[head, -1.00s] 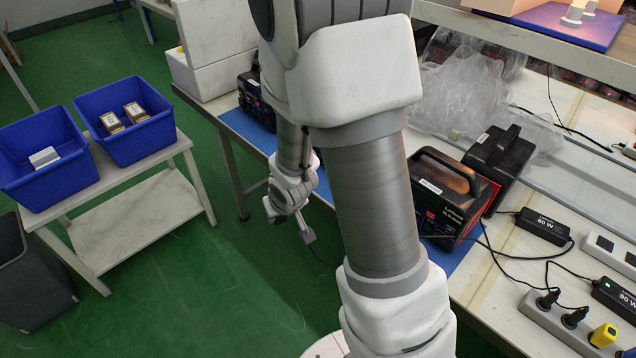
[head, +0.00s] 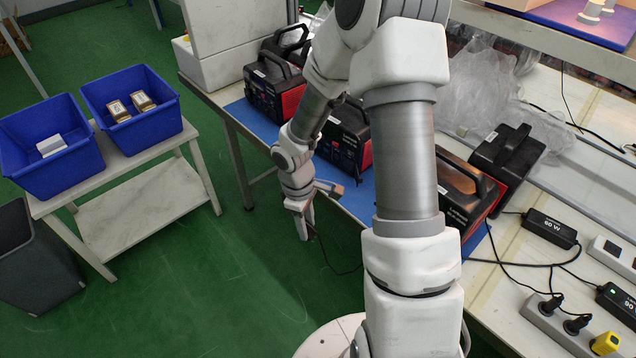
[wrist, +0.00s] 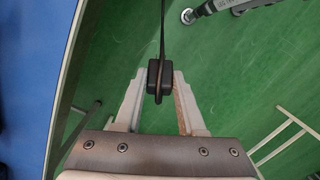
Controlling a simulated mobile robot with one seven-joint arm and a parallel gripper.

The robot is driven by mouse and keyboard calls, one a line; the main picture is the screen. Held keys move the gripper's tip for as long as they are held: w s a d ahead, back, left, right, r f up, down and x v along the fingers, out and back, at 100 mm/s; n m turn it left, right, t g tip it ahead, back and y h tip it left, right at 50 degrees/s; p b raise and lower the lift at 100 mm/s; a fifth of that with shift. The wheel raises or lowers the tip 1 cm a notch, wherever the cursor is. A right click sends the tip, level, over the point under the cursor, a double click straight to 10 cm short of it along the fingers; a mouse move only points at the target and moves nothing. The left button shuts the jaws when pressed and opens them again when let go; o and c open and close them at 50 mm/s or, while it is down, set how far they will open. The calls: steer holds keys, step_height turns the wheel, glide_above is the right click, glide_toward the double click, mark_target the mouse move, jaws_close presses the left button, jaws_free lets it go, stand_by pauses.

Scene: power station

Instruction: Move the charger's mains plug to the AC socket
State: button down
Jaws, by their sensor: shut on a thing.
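My gripper (head: 306,226) hangs beside the bench's left edge, over the green floor. In the wrist view its fingers (wrist: 157,88) are shut on a small black plug (wrist: 158,74), whose cord runs up out of view. In the head view a thin black cable (head: 336,270) runs from the gripper and passes behind my arm. Black and red power stations stand on the bench, one at the far end (head: 268,92) and one in the middle (head: 340,140). I cannot make out which of their sockets is the AC one.
A power strip (head: 545,316) with black plugs and a yellow one lies at the bottom right. Charger bricks (head: 550,228) and loose cables lie near it. Clear plastic wrap (head: 490,85) covers part of the bench. Blue bins (head: 130,105) stand on a side table left.

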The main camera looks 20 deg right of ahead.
steer(key=shift+d+f+n+g+h, duration=0.15)
steer(key=shift+d+n+g+h, duration=0.35)
steer(key=shift+n+h, duration=0.45)
steer(key=shift+w+d+r+n+t+h, duration=0.65)
steer(key=shift+w+d+n+t+h, duration=0.65)
steer(key=shift+w+d+n, duration=0.55)
steer(key=shift+w+d+r+n+t+h, duration=0.65)
steer(key=shift+w+d+n+t+h, duration=0.3)
steer(key=shift+w+d+n+h, duration=0.9)
steer(key=shift+w+d+r+n+t+h, duration=0.65)
steer(key=shift+w+d+n+t+h, duration=0.65)
steer(key=shift+n, duration=0.95)
steer(key=shift+d, duration=0.15)
steer(key=shift+w+d, duration=0.1)
steer(key=shift+d, duration=0.25)
steer(key=shift+w+d+b, duration=0.15)
steer(key=shift+d+b, duration=0.15)
steer(key=shift+b, duration=0.05)
steer(key=shift+d, duration=0.2)
